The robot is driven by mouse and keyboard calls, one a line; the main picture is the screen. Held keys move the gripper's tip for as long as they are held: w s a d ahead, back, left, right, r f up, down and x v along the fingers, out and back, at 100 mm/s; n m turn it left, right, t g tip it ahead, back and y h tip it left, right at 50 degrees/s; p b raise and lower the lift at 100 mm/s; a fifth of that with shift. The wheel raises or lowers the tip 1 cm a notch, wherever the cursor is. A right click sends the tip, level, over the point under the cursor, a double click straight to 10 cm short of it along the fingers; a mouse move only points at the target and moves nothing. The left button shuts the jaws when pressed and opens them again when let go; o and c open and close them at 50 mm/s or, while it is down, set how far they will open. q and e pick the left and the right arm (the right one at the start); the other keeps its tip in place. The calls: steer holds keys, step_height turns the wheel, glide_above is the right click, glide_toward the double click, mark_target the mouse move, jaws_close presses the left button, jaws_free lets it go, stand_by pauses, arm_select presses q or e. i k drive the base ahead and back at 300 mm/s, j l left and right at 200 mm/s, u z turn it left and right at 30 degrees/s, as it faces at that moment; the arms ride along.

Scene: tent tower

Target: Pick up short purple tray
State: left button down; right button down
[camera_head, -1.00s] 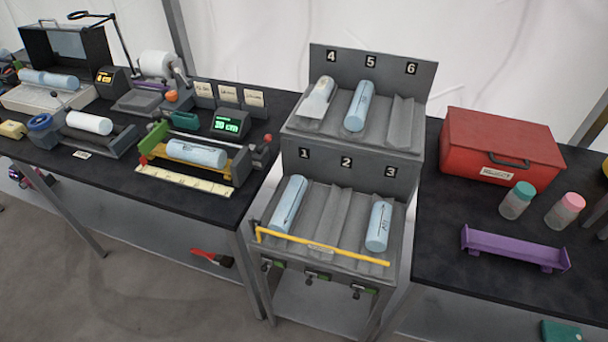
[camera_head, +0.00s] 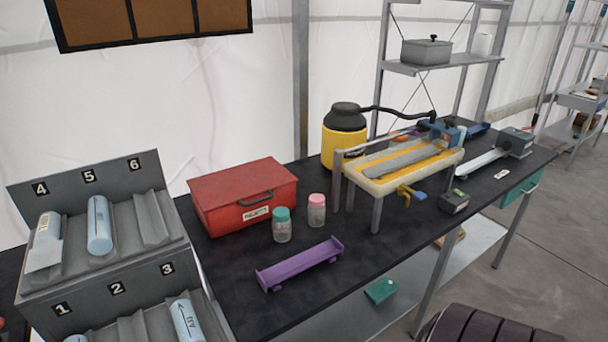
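The short purple tray (camera_head: 299,265) lies on the black-topped table in the head view, left of the picture's middle and near the table's front edge. It is a long, narrow trough with raised ends, set at a slant, and it looks empty. Nothing touches it from above. Neither of my grippers is in view.
Behind the tray stand a teal-lidded jar (camera_head: 282,225), a pink-lidded jar (camera_head: 317,211) and a red toolbox (camera_head: 243,194). A numbered grey rack (camera_head: 120,268) holds blue cylinders at left. A yellow-framed device (camera_head: 402,165) stands right. The black tabletop (camera_head: 370,245) right of the tray is clear.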

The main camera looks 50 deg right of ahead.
mark_target(272, 276)
steer(key=z, duration=1.5)
steer(key=j, duration=0.1)
